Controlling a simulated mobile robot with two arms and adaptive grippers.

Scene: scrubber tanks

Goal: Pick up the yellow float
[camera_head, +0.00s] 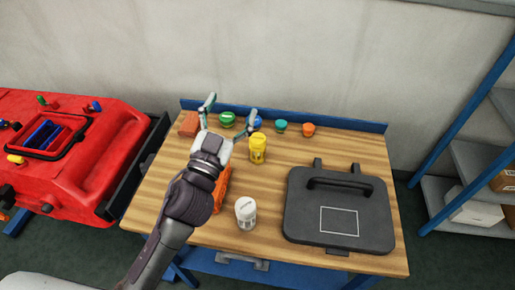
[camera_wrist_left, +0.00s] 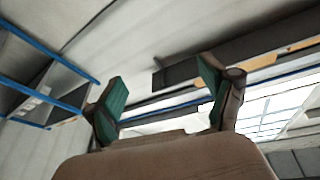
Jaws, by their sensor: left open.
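The yellow float (camera_head: 258,149) is a small upright yellow cylinder on the wooden table, right of my left gripper. My left gripper (camera_head: 229,108) is open and empty, its two fingers spread and raised toward the back of the table. The right fingertip appears just above and left of the float in the picture; I cannot tell the gap in depth. In the left wrist view, the open gripper (camera_wrist_left: 163,83) has green pads and nothing between them; the float is not seen there. My right gripper is not in view.
Green (camera_head: 227,119), blue (camera_head: 257,122), teal (camera_head: 281,126) and orange (camera_head: 308,130) small items line the table's back. A white jar (camera_head: 246,213) stands in front, a black case (camera_head: 365,207) at right. An orange object (camera_head: 222,188) is partly behind my arm. A red machine (camera_head: 80,165) is left.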

